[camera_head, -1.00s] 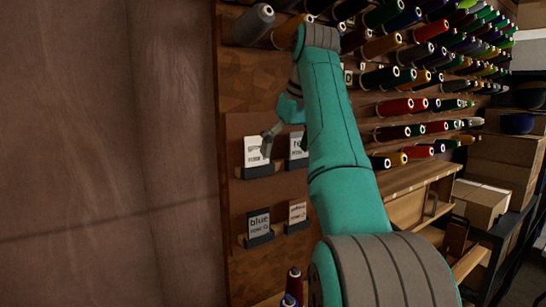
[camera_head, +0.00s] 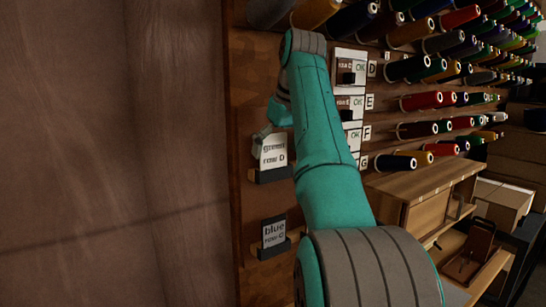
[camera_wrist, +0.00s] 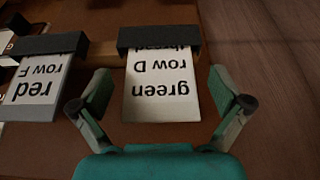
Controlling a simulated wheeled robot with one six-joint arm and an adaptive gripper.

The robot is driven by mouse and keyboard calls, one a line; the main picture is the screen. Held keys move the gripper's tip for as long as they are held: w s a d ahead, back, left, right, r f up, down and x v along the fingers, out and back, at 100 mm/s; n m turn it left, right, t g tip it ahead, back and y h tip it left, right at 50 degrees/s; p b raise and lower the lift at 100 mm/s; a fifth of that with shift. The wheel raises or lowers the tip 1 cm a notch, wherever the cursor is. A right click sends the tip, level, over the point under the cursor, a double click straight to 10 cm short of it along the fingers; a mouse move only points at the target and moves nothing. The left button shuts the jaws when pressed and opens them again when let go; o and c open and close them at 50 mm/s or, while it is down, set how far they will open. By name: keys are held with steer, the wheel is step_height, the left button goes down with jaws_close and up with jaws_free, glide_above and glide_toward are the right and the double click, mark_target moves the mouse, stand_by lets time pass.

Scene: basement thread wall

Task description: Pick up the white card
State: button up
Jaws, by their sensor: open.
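The white card, printed "green" and "row D", stands in a dark holder on the wooden panel. It is left of my arm in the head view (camera_head: 273,152) and upside down at the centre of the wrist view (camera_wrist: 162,95). My gripper (camera_wrist: 159,75) is open, with one finger on either side of the card and a visible gap at each side. In the head view my gripper (camera_head: 264,134) is at the card's upper left edge, partly hidden by my arm. I cannot tell how far the fingers are from the panel in depth.
A greyer card printed "red row F" (camera_wrist: 42,80) stands close beside it in the wrist view. A grey "blue" card (camera_head: 274,233) sits in a holder below. Thread spools (camera_head: 420,101) stick out at the right. A wooden shelf unit (camera_head: 425,190) stands below them.

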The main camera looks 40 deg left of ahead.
steer(key=shift+x, duration=1.2)
steer(key=shift+c, duration=0.3)
steer(key=c, duration=0.7)
steer(key=shift+c, duration=0.2)
steer(key=shift+r, duration=0.2)
steer(key=shift+r, duration=1.55)
